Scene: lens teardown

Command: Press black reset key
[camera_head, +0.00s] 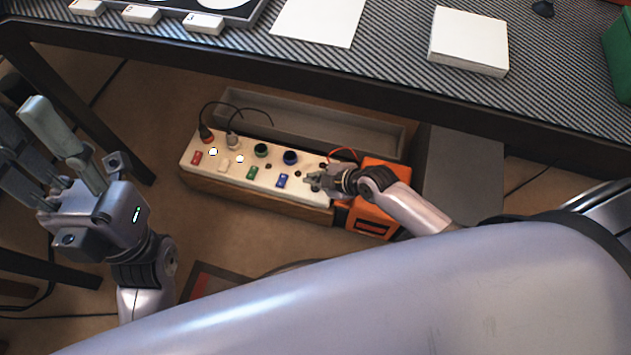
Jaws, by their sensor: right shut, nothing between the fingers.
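A white panel (268,181) on a wooden box below the bench carries a row of coloured keys: red (196,158), white (223,165), green (251,173) and blue (282,181). I cannot make out a black reset key; my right gripper covers part of the panel's right end. My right gripper (309,182) is shut and empty, with its tips at that end, right of the blue key. I cannot tell whether they touch the panel. My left gripper (30,145) is at the far left, away from the panel, its fingers apart and empty.
Cables run from a red plug (207,138) and a pale plug (232,141) on the panel. A grey tray (330,119) lies behind it. An orange box (374,222) stands at its right. The bench edge (300,70) overhangs behind; a table leg (100,110) is at left.

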